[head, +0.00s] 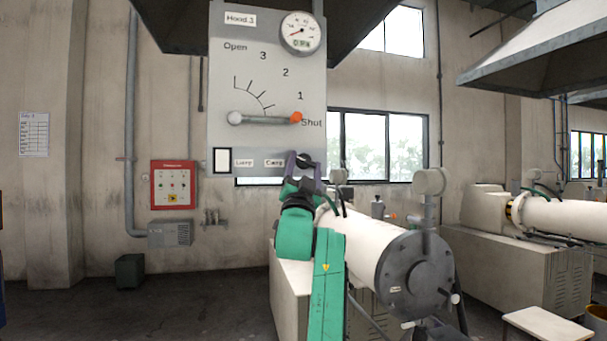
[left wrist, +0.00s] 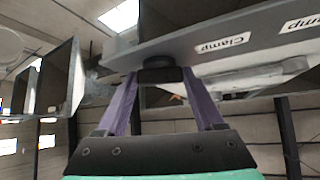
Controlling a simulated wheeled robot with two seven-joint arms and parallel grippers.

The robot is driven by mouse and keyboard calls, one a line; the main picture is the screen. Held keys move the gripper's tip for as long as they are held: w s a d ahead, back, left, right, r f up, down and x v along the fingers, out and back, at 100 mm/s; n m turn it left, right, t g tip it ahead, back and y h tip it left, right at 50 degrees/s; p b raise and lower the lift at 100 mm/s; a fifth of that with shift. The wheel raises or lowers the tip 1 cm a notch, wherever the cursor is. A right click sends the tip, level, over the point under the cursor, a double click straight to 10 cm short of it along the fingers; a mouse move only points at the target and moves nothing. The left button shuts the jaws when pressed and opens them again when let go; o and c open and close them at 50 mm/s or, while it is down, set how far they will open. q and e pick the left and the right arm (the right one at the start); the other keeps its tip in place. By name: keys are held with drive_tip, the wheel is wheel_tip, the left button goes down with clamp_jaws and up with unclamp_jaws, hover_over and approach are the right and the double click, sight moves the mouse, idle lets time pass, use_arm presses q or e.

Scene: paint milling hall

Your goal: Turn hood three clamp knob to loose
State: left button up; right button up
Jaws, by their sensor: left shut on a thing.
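The grey Hood 3 panel (head: 222,120) hangs in the upper middle of the head view. The dark clamp knob (head: 303,158) sits at its lower right edge, beside a "Clamp" label. My left gripper (head: 304,163), with purple fingers, is at the knob and partly covers it. In the left wrist view the left gripper (left wrist: 160,78) has its fingers on both sides of the black clamp knob (left wrist: 160,69), shut on it, under the panel edge. Which way the knob is turned cannot be made out. My right gripper is not in view.
The panel's damper lever (head: 265,119) points to Shut, its orange tip on the right. A round gauge (head: 300,32) is at the top. A white mill cylinder (head: 360,255) stands close to my left arm. A red box (head: 173,184) is on the wall.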

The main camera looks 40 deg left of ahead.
use_arm(q)
drive_tip(key=shift+w+d+n+g+y+p, duration=0.15)
drive_tip(key=shift+n+g+y+p, duration=0.1)
drive_tip(key=shift+n+y, duration=0.2)
drive_tip(key=shift+w+d+n+g+y+p, duration=0.15)
drive_tip(key=shift+n+g+y, duration=0.15)
drive_tip(key=shift+n, duration=0.25)
drive_tip(key=n+g+y+p, duration=0.1)
drive_tip(key=n, duration=0.1)
drive_tip(key=n+g+y+p, duration=0.1)
drive_tip(key=n+y, duration=0.1)
drive_tip(key=n+g+y+p, duration=0.1)
drive_tip(key=n+y+p, duration=0.1)
drive_tip(key=shift+s+a+r+g, duration=0.1)
drive_tip(key=shift+r+g, duration=0.15)
drive_tip(key=shift+r, duration=0.05)
drive_tip(key=shift+f+n+g+y+p, duration=0.25)
drive_tip(key=shift+n+g+y+p, duration=0.65)
drive_tip(key=shift+n+g, duration=0.45)
drive_tip(key=shift+n, duration=0.25)
drive_tip(key=o, duration=1.4)
drive_tip(key=shift+f, duration=0.1)
